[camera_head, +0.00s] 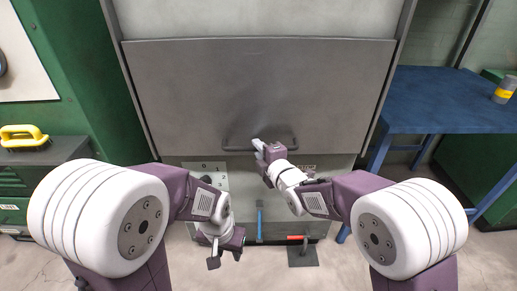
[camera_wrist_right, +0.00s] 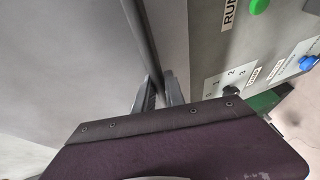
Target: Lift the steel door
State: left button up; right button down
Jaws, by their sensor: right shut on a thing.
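The steel door (camera_head: 200,95) is a large flat grey panel standing upright in its frame, with a dark bar handle (camera_head: 235,147) along its lower part. My right gripper (camera_head: 258,146) is at the middle of the handle. In the right wrist view the fingers of my right gripper (camera_wrist_right: 160,90) are on either side of the handle bar (camera_wrist_right: 143,35), shut on it. My left gripper (camera_head: 225,260) hangs low, left of centre and below the door, pointing down. Its two fingertips look apart, with nothing seen between them.
A blue table (camera_head: 440,98) stands on the right with a yellow-and-grey can (camera_head: 505,90).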

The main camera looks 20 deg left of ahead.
jog(key=shift+r, duration=0.1)
dwell(0.7)
notch_tip(320, 180, up, 35)
jog(key=p, duration=2.2)
jog(key=c, duration=1.4)
grip_release()
jog(key=shift+d, duration=0.1)
jog(key=v, duration=0.9)
